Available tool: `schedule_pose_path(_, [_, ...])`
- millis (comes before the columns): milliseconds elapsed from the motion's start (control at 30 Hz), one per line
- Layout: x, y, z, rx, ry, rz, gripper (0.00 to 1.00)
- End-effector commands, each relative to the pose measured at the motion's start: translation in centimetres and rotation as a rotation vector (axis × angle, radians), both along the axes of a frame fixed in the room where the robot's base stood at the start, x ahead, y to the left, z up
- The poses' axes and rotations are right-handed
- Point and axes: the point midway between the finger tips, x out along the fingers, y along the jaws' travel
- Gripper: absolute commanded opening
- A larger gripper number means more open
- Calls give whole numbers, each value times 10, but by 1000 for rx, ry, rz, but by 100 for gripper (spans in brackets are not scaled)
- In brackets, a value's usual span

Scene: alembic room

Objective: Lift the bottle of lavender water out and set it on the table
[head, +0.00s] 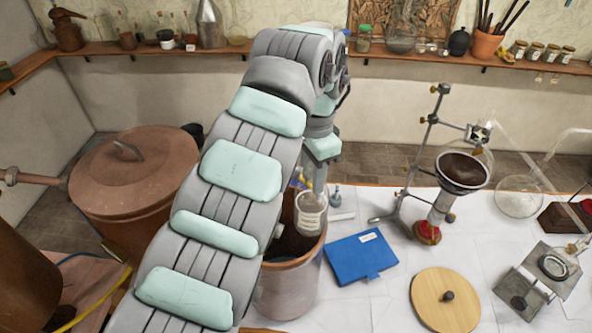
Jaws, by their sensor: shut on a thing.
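A clear glass bottle with a pale label (310,222) stands upright at the mouth of a brown crock-like pot (287,290). Its lower part is in front of the pot's far inner wall; I cannot read the label or tell whether its base is below the rim. My gripper (311,186) is above the bottle, shut on its top. My arm hides the left part of the pot and much of the fingers. Other light-coloured items show dimly inside the pot beside the bottle.
A blue box (360,258) lies on the white-covered table (376,205) right of the pot. A round wooden lid (430,300) lies at the front. A metal stand with a funnel (462,170) rises at the right. Bare cloth shows between the box and the stand.

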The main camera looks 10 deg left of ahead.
Motion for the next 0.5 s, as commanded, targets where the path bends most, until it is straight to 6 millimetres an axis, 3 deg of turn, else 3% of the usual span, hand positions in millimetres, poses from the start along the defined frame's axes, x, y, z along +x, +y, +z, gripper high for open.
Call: schedule_pose_path(500, [-8,-69,2,0,-4,-2,0])
